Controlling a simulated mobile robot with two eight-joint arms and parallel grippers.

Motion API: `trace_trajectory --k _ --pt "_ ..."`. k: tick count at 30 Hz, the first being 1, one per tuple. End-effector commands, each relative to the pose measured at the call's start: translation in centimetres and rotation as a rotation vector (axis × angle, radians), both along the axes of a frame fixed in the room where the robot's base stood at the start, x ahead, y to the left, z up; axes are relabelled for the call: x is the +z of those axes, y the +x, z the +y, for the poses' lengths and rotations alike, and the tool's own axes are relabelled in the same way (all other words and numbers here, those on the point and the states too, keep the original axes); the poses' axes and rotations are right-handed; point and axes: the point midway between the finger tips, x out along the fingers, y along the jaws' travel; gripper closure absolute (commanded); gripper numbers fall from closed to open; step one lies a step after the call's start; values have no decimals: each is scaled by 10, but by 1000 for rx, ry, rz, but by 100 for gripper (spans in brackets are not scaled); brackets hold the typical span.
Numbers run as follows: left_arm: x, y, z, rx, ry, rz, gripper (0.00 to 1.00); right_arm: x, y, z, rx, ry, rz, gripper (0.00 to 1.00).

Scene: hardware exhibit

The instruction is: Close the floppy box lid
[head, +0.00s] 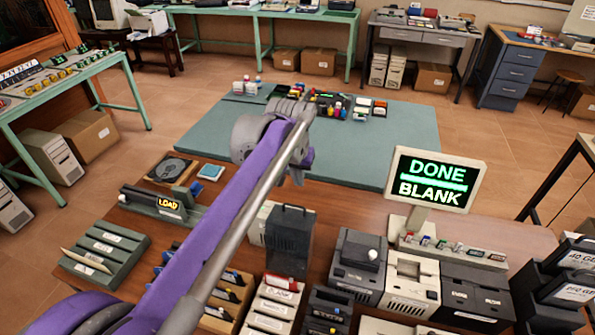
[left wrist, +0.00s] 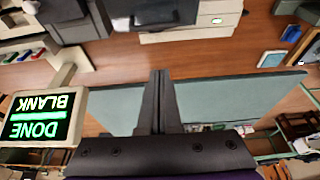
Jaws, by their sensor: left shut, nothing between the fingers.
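A dark, see-through box-like cover with a handle (head: 289,240) stands at the middle of the brown table, against a beige box part (head: 258,222). This looks like the floppy box with its lid; the lid's exact angle is hard to tell. In the left wrist view, a dark panel (left wrist: 160,12) beside a beige body (left wrist: 205,18) shows at the top edge, probably the same box. My left gripper (head: 297,98) is beyond it, over the teal mat, apart from the box. Its fingers (left wrist: 160,78) are together and empty. My right gripper is not in view.
A monitor reading DONE BLANK (head: 435,180) stands to the right. Drive units (head: 410,285) and a disk rack (head: 275,305) fill the table front. A LOAD unit (head: 165,205) is at left. The teal mat (head: 390,145) is mostly clear, with small items at its back.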

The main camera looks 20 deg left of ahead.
Motion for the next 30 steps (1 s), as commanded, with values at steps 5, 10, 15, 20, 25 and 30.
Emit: trace_trajectory --k 5,10,15,20,25,30 --pt "-37 12 0 0 0 0 100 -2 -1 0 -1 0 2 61" --pt "-32 -15 1 0 0 -1 100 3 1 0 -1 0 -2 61" --pt "-33 -27 1 0 0 -1 100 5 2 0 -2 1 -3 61" --pt "-33 -29 1 0 0 0 100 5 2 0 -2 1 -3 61" --pt "-33 -29 1 0 0 0 100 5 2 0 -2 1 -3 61" --pt "-32 -31 1 0 0 -9 100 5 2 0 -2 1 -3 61"
